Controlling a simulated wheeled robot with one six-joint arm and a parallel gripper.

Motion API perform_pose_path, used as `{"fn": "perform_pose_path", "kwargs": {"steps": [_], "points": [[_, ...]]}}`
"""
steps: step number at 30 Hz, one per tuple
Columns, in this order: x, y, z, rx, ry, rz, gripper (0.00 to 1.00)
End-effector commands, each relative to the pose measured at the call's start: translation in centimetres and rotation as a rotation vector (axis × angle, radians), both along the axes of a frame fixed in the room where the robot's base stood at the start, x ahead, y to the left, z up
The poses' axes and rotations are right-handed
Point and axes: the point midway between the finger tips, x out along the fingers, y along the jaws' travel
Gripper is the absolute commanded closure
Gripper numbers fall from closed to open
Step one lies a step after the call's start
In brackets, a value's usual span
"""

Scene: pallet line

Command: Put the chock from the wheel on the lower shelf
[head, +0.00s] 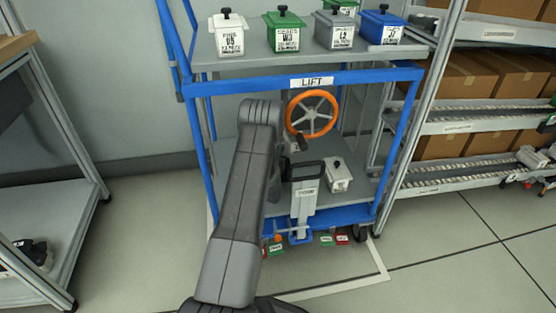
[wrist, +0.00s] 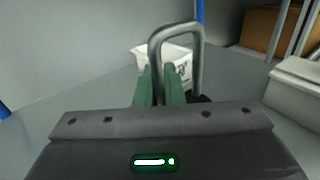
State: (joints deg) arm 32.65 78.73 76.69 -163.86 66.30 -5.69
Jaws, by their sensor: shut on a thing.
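My gripper (wrist: 156,78) is shut, its two green fingers closed around one leg of a grey metal loop. I take the loop to be the handle of the chock (wrist: 198,60); most of the chock's body is hidden by my gripper. In the head view my arm covers part of the scene, and I cannot clearly make out the gripper or chock. The lower shelf (head: 353,198) of the blue-framed trolley is grey, with a white lidded box (head: 338,176) towards its right. A white box (wrist: 138,53) also shows beyond the fingers in the wrist view.
An orange handwheel (head: 313,113) hangs under the LIFT sign (head: 312,82). A labelled grey upright (head: 306,197) stands at the shelf's front. Several lidded boxes stand on the upper shelf (head: 338,62). Racks with cartons (head: 470,75) are at right; another shelf unit (head: 45,225) is at left.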

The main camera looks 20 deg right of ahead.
Motion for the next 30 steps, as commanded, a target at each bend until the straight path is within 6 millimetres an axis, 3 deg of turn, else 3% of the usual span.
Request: {"fn": "perform_pose_path", "kwargs": {"steps": [1,4,15,16,19,30], "points": [[0.0,0.0,-1.3,0.0,0.001,0.0,1.0],[0.0,0.0,-2.5,-0.001,-0.001,0.0,1.0],[0.0,0.0,-2.8,0.0,0.0,-0.001,1.0],[0.0,0.0,-2.8,0.001,0.001,-0.001,0.88],[0.0,0.0,-2.8,0.001,0.001,-0.001,0.7],[-0.1,0.2,-2.4,0.001,0.001,0.0,0.7]]}}
